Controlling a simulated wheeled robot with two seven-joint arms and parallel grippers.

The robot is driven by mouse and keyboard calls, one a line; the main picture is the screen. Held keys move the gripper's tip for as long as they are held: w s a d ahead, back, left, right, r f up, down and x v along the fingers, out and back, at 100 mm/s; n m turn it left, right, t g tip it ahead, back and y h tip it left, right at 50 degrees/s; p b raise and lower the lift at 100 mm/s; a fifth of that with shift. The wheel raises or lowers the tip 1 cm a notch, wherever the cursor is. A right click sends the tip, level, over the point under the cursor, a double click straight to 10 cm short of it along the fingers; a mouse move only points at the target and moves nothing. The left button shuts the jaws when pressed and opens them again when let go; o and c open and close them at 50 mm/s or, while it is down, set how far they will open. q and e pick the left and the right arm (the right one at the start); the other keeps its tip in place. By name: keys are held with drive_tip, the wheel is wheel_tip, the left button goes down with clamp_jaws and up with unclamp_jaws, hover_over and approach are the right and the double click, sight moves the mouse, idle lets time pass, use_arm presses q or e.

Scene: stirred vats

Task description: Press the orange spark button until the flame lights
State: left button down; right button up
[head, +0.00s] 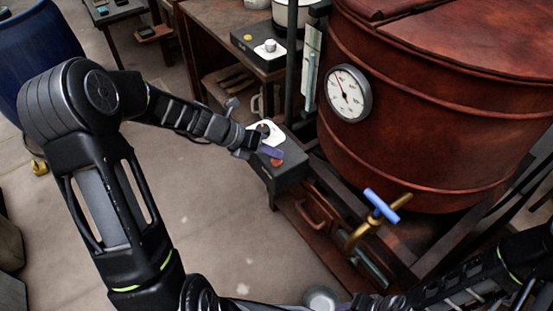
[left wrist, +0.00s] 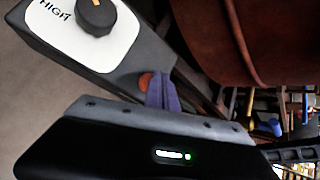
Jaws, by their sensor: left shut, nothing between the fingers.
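The dark burner control box (head: 290,175) stands beside the copper vat, with a white plate and a black knob on top. My left gripper (head: 272,153) is shut and empty, its bluish-purple fingertips right at the orange button (head: 277,162). In the left wrist view the orange button (left wrist: 146,80) shows beside the purple fingers (left wrist: 163,92), which partly cover it. I cannot tell whether the fingers touch it or whether it is pressed in. The knob (left wrist: 97,15) and the word HIGH show on the white plate. No flame is visible. My right arm reaches along the bottom edge; its gripper is not clear.
The copper vat (head: 430,120) with a round gauge (head: 348,94) fills the right. A brass tap with a blue handle (head: 382,206) juts out below it. A second control box (head: 265,46) sits on a bench behind. Open floor lies left of the box.

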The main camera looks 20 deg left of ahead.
sight(273, 161)
use_arm(q)
drive_tip(key=shift+f, duration=0.35)
idle(0.5)
drive_tip(key=shift+r+p, duration=0.85)
drive_tip(key=shift+p, duration=0.1)
wheel_tip(273, 161, up, 5)
drive_tip(key=p, duration=0.5)
idle(0.6)
